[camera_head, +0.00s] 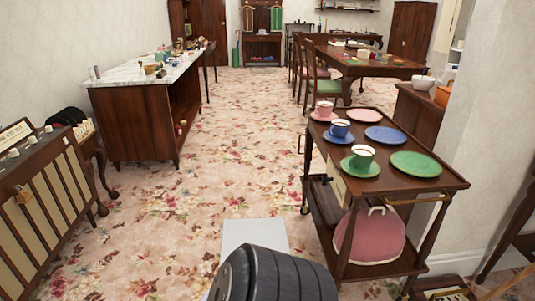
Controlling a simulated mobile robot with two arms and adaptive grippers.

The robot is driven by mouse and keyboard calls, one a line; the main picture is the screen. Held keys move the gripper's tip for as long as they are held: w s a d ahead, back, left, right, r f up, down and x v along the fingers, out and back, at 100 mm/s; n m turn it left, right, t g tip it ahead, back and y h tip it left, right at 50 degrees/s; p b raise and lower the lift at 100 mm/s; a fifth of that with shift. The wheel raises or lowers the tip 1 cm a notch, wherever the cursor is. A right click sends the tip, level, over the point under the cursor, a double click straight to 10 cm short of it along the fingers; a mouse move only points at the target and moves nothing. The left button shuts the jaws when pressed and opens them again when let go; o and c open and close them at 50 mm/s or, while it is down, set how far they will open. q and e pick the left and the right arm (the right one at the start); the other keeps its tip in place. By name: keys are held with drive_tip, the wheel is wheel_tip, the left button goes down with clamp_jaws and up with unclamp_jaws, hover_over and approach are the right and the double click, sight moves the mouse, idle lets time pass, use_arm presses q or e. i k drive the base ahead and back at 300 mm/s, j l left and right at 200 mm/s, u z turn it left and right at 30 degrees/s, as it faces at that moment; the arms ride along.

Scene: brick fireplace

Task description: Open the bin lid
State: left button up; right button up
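I cannot make out a bin or a bin lid in the head view. Neither of my grippers is in view.
A wooden tea trolley (448,179) with cups and plates stands close at right, a pink rounded thing (370,236) on its lower shelf. Beyond are a marble-topped counter (125,80) and a dining table (385,69). Flowered carpet (225,150) lies clear between.

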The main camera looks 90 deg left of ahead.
sight(270, 233)
drive_tip(key=u, duration=2.85)
drive_tip(key=i+l+z, duration=0.1)
drive_tip(key=l+z, duration=0.3)
drive_tip(key=j, duration=0.1)
